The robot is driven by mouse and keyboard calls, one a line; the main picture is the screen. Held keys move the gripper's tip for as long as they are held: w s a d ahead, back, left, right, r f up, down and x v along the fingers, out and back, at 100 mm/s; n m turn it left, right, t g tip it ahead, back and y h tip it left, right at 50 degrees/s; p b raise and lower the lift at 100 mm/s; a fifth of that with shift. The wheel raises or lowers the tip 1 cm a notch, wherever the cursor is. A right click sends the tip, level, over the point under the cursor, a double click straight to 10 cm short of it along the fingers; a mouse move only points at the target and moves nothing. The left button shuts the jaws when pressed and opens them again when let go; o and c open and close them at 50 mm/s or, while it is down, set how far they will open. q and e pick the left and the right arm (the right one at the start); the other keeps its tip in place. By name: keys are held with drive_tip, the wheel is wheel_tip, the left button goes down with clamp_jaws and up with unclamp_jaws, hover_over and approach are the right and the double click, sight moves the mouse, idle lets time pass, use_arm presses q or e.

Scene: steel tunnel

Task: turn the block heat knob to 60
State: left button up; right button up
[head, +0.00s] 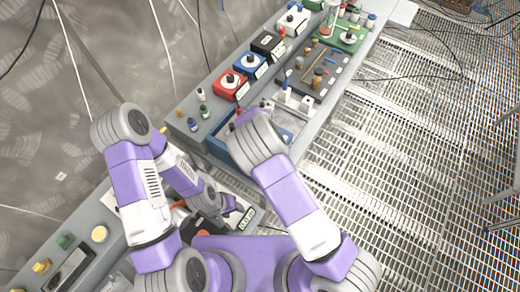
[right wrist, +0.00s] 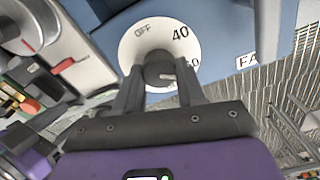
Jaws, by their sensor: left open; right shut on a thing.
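In the right wrist view a dark round knob (right wrist: 158,68) sits on a white dial (right wrist: 132,45) on a blue housing (right wrist: 225,28). The dial reads OFF at upper left, 40 at upper right, and a partly hidden number ending in 0 at right. A small pale mark shows low on the knob; its exact reading is unclear. My right gripper (right wrist: 160,88) is shut on the knob. In the head view my right arm hides this gripper and the knob, over a blue housing (head: 222,152). My left gripper (head: 232,210) is open, low near my body, apart from the dial.
Behind stand red (head: 228,86), blue (head: 252,66), black (head: 268,44) and white (head: 292,21) knob boxes. Small bottles (head: 204,112) stand at the bench's left edge. A dark rack (head: 318,78) lies at right. A label starting "FA" (right wrist: 246,60) is cut off. Metal grating (head: 400,160) is open at right.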

drive_tip(key=o, duration=1.1)
drive_tip(key=shift+c, duration=0.2)
drive_tip(key=shift+r, duration=0.1)
wheel_tip(320, 180, up, 8)
drive_tip(key=shift+f+b, duration=0.25)
drive_tip(key=shift+b, duration=0.05)
